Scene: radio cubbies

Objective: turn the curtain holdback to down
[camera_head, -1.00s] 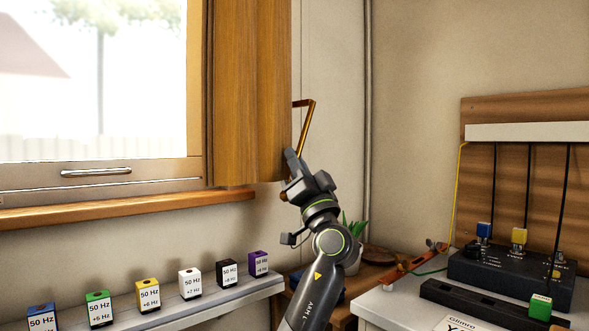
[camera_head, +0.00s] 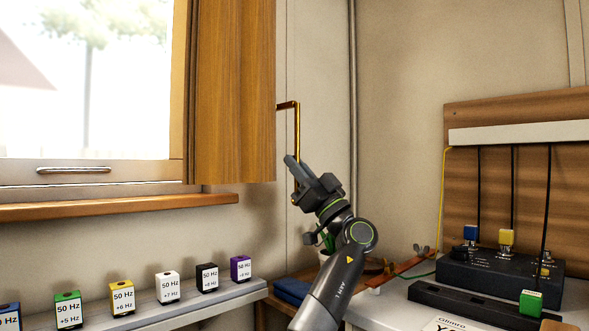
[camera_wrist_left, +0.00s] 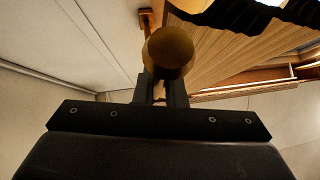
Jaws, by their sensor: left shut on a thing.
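The curtain holdback (camera_head: 297,128) is a thin brass-coloured rod at the right edge of the wooden curtain panel (camera_head: 234,95). Its top part runs level out from behind the panel, and its long part hangs straight down. My left gripper (camera_head: 293,170) is at the low end of the long part and is shut on it. In the left wrist view the holdback's round brass end (camera_wrist_left: 169,50) is close in front of the camera, at the jaws (camera_wrist_left: 160,85); its wall mount (camera_wrist_left: 146,18) shows behind. The jaws partly hide the rod. My right gripper is not in view.
A window with a wooden sill (camera_head: 120,207) is on the left. Below it a shelf (camera_head: 205,298) bears several labelled cubes. On the right a counter holds a dark box (camera_head: 500,275) with coloured plugs. The wall around the holdback is bare.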

